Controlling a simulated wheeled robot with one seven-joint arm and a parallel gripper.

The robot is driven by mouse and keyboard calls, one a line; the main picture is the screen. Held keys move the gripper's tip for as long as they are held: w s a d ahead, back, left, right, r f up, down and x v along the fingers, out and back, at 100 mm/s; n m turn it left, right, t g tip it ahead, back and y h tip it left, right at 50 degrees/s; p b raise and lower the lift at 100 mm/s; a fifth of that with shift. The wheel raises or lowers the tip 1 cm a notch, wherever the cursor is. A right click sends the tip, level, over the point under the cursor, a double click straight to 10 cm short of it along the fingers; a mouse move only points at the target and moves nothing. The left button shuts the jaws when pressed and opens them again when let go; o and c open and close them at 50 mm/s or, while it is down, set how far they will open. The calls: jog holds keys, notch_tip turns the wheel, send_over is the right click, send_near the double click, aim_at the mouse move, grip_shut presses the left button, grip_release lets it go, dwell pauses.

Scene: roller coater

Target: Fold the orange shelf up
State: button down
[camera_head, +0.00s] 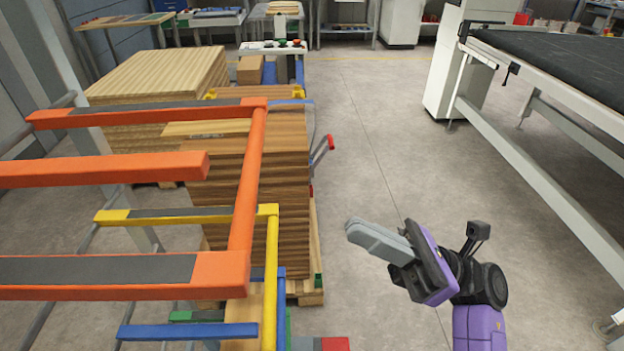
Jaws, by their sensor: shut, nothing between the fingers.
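The orange shelf (247,185) is a tubular frame at the left in the head view. It has bars with dark grey pads and sticks out level from a rack, with a near bar (215,272), a far bar and a front rail. A separate orange bar (110,170) lies between them and ends free. My gripper (352,229) is to the right of the shelf, apart from it, over open floor. Its fingers are together and empty, pointing left towards the front rail. The shelf's joint with the rack is not clearly visible.
Yellow (271,265), blue (188,331) and green shelves lie below the orange one. Stacked boards (290,190) on a pallet stand behind it. A conveyor table (560,70) stands at the right. The floor (390,130) between is clear.

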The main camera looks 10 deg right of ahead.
jog(key=a+r+n+g+p, duration=0.1)
jog(key=a+r+p, duration=0.4)
jog(key=a+r, duration=0.4)
jog(key=shift+s+a+n, duration=0.3)
jog(key=shift+s+n, duration=0.1)
jog(key=shift+r, duration=0.1)
